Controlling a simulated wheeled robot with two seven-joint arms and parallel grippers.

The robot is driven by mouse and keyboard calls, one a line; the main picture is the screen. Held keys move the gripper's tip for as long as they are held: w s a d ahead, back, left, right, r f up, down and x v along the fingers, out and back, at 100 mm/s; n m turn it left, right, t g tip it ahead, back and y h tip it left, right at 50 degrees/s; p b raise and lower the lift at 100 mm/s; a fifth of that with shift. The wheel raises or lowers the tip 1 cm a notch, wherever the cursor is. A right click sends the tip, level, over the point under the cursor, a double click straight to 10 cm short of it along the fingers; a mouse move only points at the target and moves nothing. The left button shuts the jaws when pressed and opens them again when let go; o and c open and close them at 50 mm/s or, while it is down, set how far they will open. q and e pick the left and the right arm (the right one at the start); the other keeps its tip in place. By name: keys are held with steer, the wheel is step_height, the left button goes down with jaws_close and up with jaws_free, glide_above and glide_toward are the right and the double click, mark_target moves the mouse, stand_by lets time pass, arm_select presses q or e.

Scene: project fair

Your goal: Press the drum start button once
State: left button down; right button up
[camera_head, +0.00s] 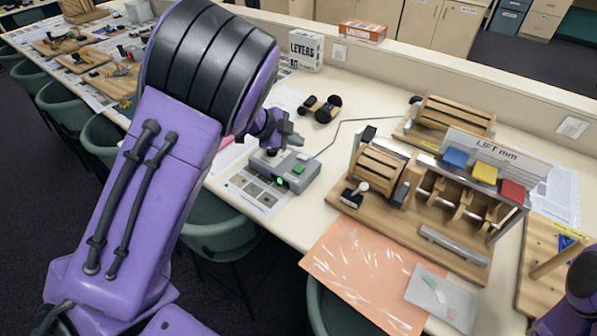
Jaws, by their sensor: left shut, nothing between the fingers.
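A grey control box (287,168) sits on the table over a printed sheet. It has a green button (299,169) on top and a bright green light (281,182) on its front face. My left gripper (274,144) is shut and empty, pointing down over the back left of the box. A pale knob-like part shows right under its fingertips; I cannot tell whether they touch it. A wooden slatted drum (379,168) stands on the wooden lift model (415,225) to the right. My right arm shows only in the lower right corner, its gripper out of view.
A dark cable runs from the box toward the model. A small wheeled wooden cart (320,108) stands behind the box. An orange sheet (365,275) and a grey pouch (440,298) lie in front of the model. Green chairs (220,232) line the table edge.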

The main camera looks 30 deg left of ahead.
arm_select(q)
steer(key=b, duration=0.5)
glide_above(296, 169)
step_height(296, 169, down, 6)
steer(key=shift+s, duration=0.1)
steer(key=shift+f, duration=0.3)
steer(key=shift+f, duration=0.15)
stand_by(1.2)
steer(key=shift+f, duration=0.3)
